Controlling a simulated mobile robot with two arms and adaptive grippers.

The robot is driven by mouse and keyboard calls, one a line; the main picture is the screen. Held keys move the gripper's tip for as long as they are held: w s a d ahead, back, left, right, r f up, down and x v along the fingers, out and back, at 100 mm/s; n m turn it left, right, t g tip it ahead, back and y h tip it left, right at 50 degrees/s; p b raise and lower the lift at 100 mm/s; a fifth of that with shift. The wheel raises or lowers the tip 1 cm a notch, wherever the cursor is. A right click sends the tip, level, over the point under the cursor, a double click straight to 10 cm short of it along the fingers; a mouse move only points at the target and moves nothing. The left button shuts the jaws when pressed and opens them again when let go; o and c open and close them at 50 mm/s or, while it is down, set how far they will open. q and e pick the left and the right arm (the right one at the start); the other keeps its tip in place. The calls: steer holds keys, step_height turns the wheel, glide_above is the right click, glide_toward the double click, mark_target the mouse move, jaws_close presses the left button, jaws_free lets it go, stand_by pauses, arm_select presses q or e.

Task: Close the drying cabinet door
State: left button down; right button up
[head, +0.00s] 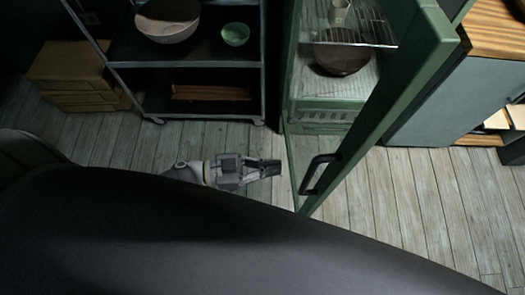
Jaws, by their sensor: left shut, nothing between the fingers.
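The green drying cabinet (318,116) stands at the back, right of centre. Its green-framed door (385,105) with a glass pane stands open and swings out toward me. A black handle (317,173) sits on the door near its lower free end. My left gripper (278,168) is shut and empty, just left of the handle and apart from it in the picture. Inside the cabinet a dark bowl (341,55) and a small cup (339,12) stand on the shelves. My right gripper is not in view.
A dark shelf rack (190,119) with a pale bowl (167,22) and a green bowl (235,34) stands left of the cabinet. A wooden box (75,75) is at far left. A wood-topped counter (495,35) stands at right. Plank floor (400,200) is clear.

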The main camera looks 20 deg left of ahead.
arm_select(q)
steer(key=p+x, duration=0.1)
steer(key=x, duration=0.8)
